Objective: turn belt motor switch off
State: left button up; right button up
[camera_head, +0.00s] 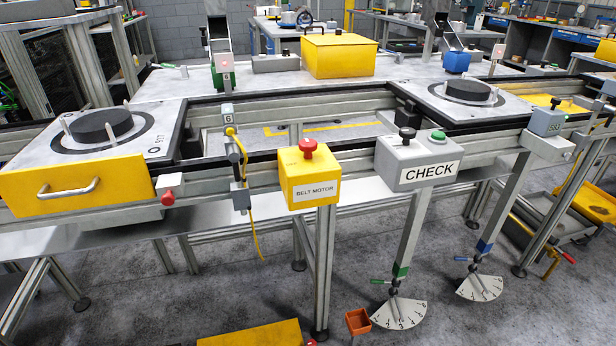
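The belt motor switch is a yellow box (311,172) labelled "BELT MOTOR", mounted on the front rail of the conveyor near the middle of the head view. A red mushroom-shaped knob (307,147) sits on its top face. Whether the knob is pressed or raised cannot be told. Neither my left gripper nor my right gripper shows in the view.
A grey box (418,166) marked "CHECK", with a black knob and a green button, hangs right of the switch. A yellow-fronted pallet (80,179) stands left. A yellow cable (243,165) hangs between. The space before the switch looks clear.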

aim_at(307, 145)
jog(key=u, duration=1.5)
jog(key=i, duration=0.8)
jog(key=z, duration=1.65)
